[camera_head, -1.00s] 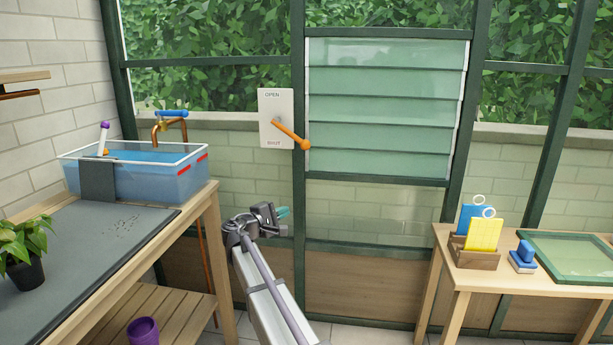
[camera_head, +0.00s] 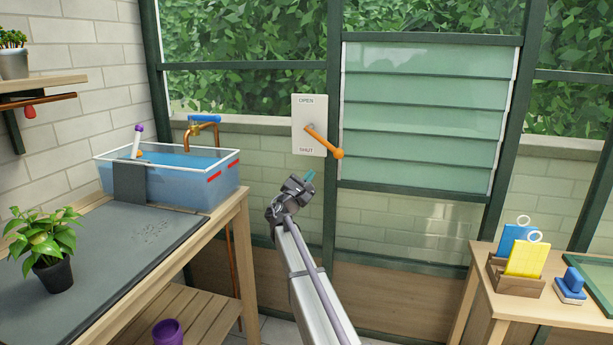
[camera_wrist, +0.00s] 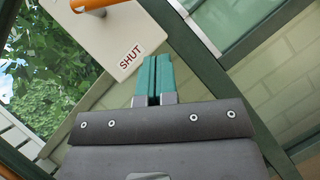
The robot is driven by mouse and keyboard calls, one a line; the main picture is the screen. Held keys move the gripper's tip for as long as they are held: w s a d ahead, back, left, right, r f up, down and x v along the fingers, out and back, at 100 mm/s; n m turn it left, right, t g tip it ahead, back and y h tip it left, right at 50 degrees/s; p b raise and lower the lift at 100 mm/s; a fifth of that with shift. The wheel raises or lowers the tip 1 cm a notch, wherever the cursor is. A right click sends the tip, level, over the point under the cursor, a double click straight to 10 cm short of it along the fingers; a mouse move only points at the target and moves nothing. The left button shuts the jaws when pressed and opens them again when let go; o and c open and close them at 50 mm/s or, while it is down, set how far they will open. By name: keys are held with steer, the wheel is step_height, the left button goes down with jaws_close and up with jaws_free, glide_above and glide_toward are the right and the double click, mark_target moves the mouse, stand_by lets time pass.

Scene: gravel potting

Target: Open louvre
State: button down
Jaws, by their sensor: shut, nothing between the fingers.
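The louvre (camera_head: 425,118) is a window panel of several pale green slats, lying flat and closed in its frame. Left of it is a white lever plate (camera_head: 304,112) marked OPEN at the top and SHUT at the bottom. The orange lever (camera_head: 323,141) slants down to the right and ends in a round knob near SHUT. My gripper (camera_head: 309,177) is shut and empty, just below the plate and apart from the lever. In the wrist view its teal fingers (camera_wrist: 153,80) are together below the plate's SHUT label (camera_wrist: 131,58), and part of the orange lever (camera_wrist: 92,5) shows at the top.
A left bench (camera_head: 225,215) carries a water tank (camera_head: 190,180) and a potted plant (camera_head: 47,250). A right table (camera_head: 515,310) carries blue and yellow cards (camera_head: 526,258) and a blue block (camera_head: 570,286). A dark green window post (camera_head: 331,215) runs beside the plate.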

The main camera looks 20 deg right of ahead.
mark_target(324, 140)
steer(key=d+r+p, duration=0.1)
steer(key=d+r, duration=0.1)
steer(key=w+d+r+p, duration=0.1)
steer(key=d+p, duration=0.1)
steer(key=d+r+p, duration=0.1)
steer(key=d+r, duration=0.1)
steer(key=shift+w+d+r+p, duration=0.15)
steer(key=shift+w+r+p, duration=0.15)
steer(key=shift+w+p, duration=0.1)
steer(key=shift+r, duration=0.1)
